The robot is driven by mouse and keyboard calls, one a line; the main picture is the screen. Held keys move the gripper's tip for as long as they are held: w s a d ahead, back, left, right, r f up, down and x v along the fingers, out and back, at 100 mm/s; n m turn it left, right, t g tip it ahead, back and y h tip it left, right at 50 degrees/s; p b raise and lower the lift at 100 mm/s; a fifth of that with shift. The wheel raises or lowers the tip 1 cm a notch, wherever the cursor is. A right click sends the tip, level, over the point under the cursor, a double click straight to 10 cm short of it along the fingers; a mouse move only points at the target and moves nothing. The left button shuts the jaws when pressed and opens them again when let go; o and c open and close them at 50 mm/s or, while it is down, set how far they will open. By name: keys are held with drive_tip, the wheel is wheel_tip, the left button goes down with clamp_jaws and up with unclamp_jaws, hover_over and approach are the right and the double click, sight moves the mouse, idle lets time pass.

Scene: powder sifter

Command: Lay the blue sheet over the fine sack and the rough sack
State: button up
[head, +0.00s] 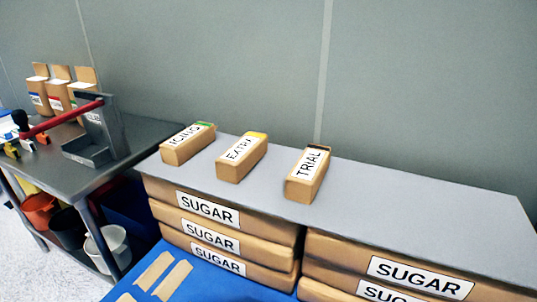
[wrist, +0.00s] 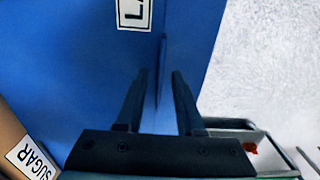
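In the wrist view my gripper (wrist: 160,82) shows two dark fingers with a clear gap between them. A large flat blue surface (wrist: 75,65) fills the view beyond the fingers, and a thin blue upright edge or flap (wrist: 163,65) reaches into the gap. I cannot tell whether the fingers touch it, or whether this blue is the sheet. A white label (wrist: 134,12) with black letters, cut off by the frame, lies on the blue. In the head view a blue surface (head: 215,285) lies before stacked sacks. No sack marked fine or rough is readable. My gripper is outside the head view.
Brown SUGAR sacks (head: 208,211) are stacked under a grey board (head: 400,205). ICING (head: 187,145), EXTRA (head: 241,157) and TRIAL (head: 307,174) boxes stand on the board. A metal table (head: 45,170) with a grey device (head: 98,135) is at left. Speckled floor (wrist: 265,65) is open at right in the wrist view.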

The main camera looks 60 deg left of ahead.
wheel_tip(320, 180, up, 13)
drive_tip(key=p, duration=0.4)
drive_tip(key=w+a+r+m+t+y, duration=0.25)
drive_tip(key=w+r+m+t, duration=0.35)
drive_tip(key=w+r, duration=0.9)
drive_tip(key=w+d+r+m+t+y, duration=0.1)
drive_tip(key=w+d+r+m+t, duration=0.2)
drive_tip(key=r, duration=0.4)
drive_tip(key=w+d+r+m+t, duration=0.1)
drive_tip(key=w+r+m+t, duration=0.15)
drive_tip(key=w+r, duration=0.4)
drive_tip(key=w+d+r+m+t+y, duration=0.1)
drive_tip(key=w+d+r+m+t, duration=0.15)
drive_tip(key=r, duration=0.55)
drive_tip(key=s+d+r+m+t+h, duration=0.1)
drive_tip(key=d+r+m+t, duration=0.15)
drive_tip(key=r, duration=0.55)
drive_tip(key=d+r+m+t, duration=0.2)
drive_tip(key=d+r+t, duration=0.2)
drive_tip(key=r, duration=0.4)
drive_tip(key=s+d+r+m+t+h, duration=0.1)
drive_tip(key=s+d+r+m+t, duration=0.2)
drive_tip(key=r, duration=0.6)
drive_tip(key=s+d+r+m+t+h, duration=0.2)
drive_tip(key=s+d+r+m+t, duration=0.1)
drive_tip(key=s+r, duration=0.5)
drive_tip(key=shift+s+d+r+t, duration=0.2)
drive_tip(key=shift+d+r+t, duration=0.25)
drive_tip(key=shift+d, duration=0.3)
drive_tip(key=shift+h, duration=0.25)
